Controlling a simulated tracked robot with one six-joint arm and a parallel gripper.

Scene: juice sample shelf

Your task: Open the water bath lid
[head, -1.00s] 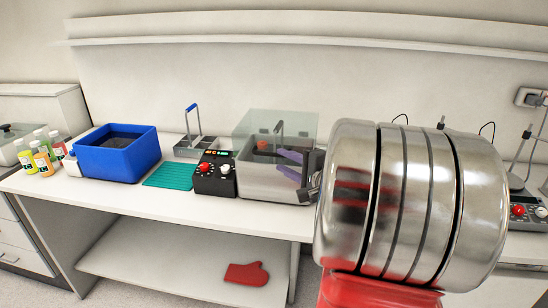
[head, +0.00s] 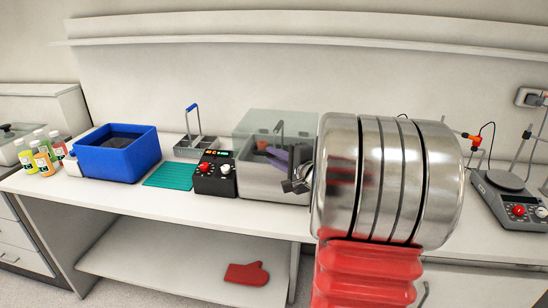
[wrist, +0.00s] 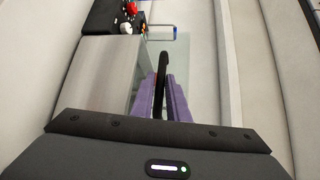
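The water bath (head: 265,183) is a grey metal box on the bench, with its black control block (head: 215,178) at its left. A dark arched handle (head: 281,128) stands on the lid. My gripper (head: 274,154) is at the handle, its purple fingers reaching in from the right. In the wrist view, the fingers of my gripper (wrist: 162,98) stand either side of the black handle (wrist: 160,72). They look slightly apart from it; contact cannot be made out. My own arm hides the bath's right side.
A metal rack with a blue handle (head: 191,122) stands behind the control block. A teal mat (head: 168,174), a blue tub (head: 118,158) and several juice bottles (head: 42,157) are to the left. A hotplate stirrer (head: 509,196) stands at the right. A wall shelf (head: 290,40) runs above.

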